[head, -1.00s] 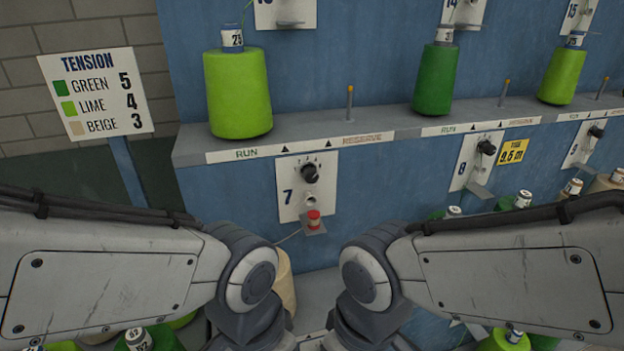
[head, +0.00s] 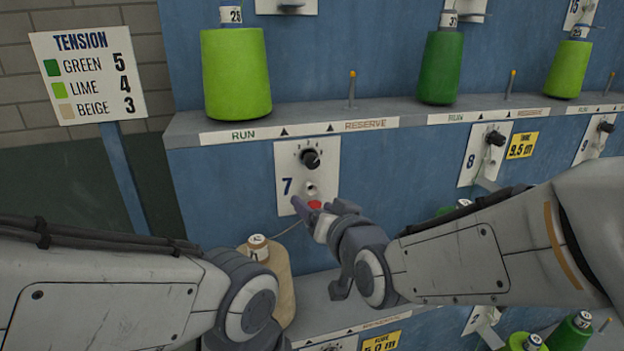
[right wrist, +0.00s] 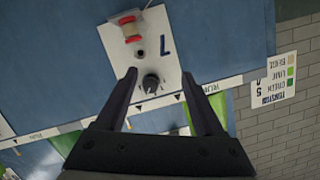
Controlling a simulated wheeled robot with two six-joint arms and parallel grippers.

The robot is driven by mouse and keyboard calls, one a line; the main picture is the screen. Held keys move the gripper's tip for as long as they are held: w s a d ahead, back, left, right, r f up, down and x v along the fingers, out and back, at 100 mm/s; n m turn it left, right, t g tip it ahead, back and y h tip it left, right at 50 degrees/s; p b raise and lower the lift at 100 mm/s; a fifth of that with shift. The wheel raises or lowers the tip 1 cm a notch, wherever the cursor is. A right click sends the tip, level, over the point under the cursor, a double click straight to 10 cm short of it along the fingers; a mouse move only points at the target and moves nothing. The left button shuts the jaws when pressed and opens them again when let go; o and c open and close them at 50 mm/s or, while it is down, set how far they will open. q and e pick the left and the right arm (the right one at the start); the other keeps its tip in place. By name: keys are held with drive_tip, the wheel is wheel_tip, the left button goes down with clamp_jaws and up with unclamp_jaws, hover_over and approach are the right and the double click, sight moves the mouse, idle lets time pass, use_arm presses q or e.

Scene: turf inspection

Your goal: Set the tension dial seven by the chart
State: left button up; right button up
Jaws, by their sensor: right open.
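The dial seven (head: 310,158) is a black knob on a white plate marked 7, with small numbers above it. It also shows in the right wrist view (right wrist: 151,83), between and beyond the fingers; I cannot read its setting. The tension chart (head: 88,76) reads green 5, lime 4, beige 3. A lime cone (head: 236,75) stands on the RUN side of the shelf above the dial. My right gripper (head: 305,207) is open and empty, just below the dial in the head view; it also shows in the right wrist view (right wrist: 160,74). My left gripper is out of view.
A small red-ended spool (right wrist: 131,28) sits on a bracket below the dial, partly hidden by my right gripper in the head view. A beige cone (head: 280,285) stands lower down, with a thread rising from it. The shelf edge (head: 415,121) juts out above the dial.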

sight(314, 163)
drive_tip(key=w+r+t+p, duration=0.1)
drive_tip(key=w+p, duration=0.1)
drive_tip(key=w, duration=0.1)
drive_tip(key=w+r+m+t+p, duration=0.1)
drive_tip(key=w+p, duration=0.1)
drive_tip(key=w, duration=0.2)
drive_tip(key=w+r+t+p, duration=0.1)
drive_tip(key=w+p, duration=0.2)
drive_tip(key=shift+w+r+m+h, duration=0.15)
drive_tip(key=shift+w+m+h, duration=0.15)
drive_tip(key=shift+w, duration=0.05)
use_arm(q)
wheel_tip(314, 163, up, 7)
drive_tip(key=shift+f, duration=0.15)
use_arm(e)
drive_tip(key=shift+x, duration=0.75)
clamp_jaws()
